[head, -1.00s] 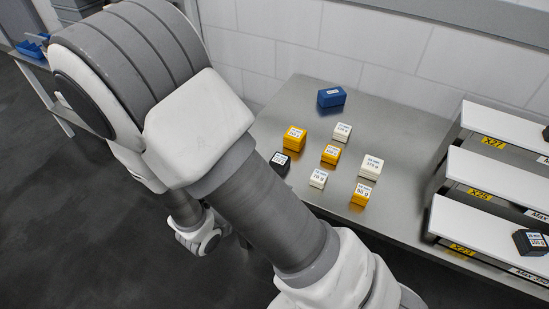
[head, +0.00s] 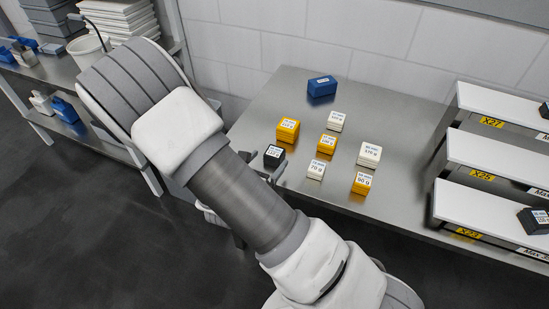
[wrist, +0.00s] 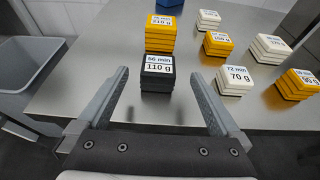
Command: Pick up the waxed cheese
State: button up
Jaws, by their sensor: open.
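Several labelled cheese blocks in black, orange, white and blue stand on the steel table; no label reads "waxed". The black block (head: 274,156), marked 56 min and 110 g, is at the table's near left edge. In the wrist view this black block (wrist: 157,76) is centred ahead of my gripper (wrist: 160,75). My gripper is open and empty, with a finger to each side of the block and a gap on both sides. I cannot tell how far the fingertips reach past its front. In the head view my arm hides most of the gripper.
An orange block (head: 288,131) stands just behind the black one. A white block (head: 316,170) marked 70 g is to its right. A blue block (head: 322,86) is at the back. White-topped shelves (head: 490,153) stand at the right. A grey bin (wrist: 30,75) is left in the wrist view.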

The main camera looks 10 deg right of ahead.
aim_at(275, 151)
jog(key=shift+b+x, duration=0.8)
jog(key=shift+x, duration=2.25)
jog(key=shift+a, duration=0.1)
jog(key=c, duration=1.5)
jog(key=shift+r, duration=0.15)
